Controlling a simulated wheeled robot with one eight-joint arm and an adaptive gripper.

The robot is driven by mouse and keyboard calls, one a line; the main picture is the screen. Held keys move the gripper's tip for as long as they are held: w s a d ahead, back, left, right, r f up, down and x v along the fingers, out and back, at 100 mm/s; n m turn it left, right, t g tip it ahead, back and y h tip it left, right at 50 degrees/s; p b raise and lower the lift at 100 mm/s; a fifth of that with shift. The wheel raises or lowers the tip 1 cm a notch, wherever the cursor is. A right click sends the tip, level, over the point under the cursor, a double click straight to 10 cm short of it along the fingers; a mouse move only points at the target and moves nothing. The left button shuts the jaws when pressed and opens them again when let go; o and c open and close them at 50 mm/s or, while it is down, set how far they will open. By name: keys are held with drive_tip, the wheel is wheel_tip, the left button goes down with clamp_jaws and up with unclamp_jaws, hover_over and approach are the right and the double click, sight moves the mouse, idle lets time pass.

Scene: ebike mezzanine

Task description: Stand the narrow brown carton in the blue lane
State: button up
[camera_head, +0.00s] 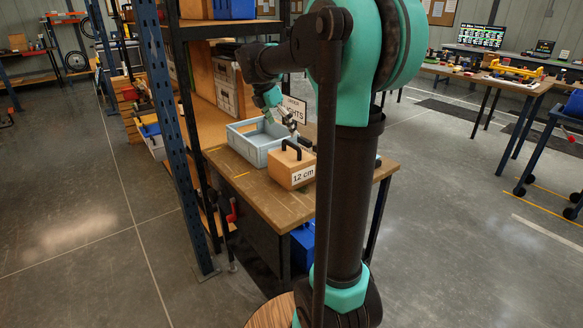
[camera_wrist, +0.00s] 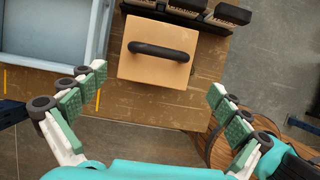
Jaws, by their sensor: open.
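My gripper (camera_wrist: 158,80) is open and empty in the wrist view, its green-padded fingers spread wide. A tan block with a black handle (camera_wrist: 155,68) lies ahead of and between the fingertips. In the head view this block (camera_head: 286,168) carries a "12 cm" label and sits on the wooden bench. I cannot pick out a narrow brown carton for certain in either view. I cannot identify a blue lane either; my arm hides part of the bench.
A pale blue-grey crate (camera_head: 247,151) stands beside the block and shows at upper left in the wrist view (camera_wrist: 55,62). The wooden bench (camera_head: 277,207) has yellow marks. A dark rack post (camera_head: 174,130) rises at its left. Open floor (camera_head: 80,220) lies further left.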

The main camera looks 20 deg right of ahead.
sight(290, 143)
drive_tip(key=x, duration=0.5)
drive_tip(key=shift+d+x, duration=0.2)
drive_tip(key=shift+x, duration=2.3)
drive_tip(key=shift+w+r, duration=0.1)
drive_tip(key=c, duration=1.6)
drive_tip(key=shift+r, duration=0.1)
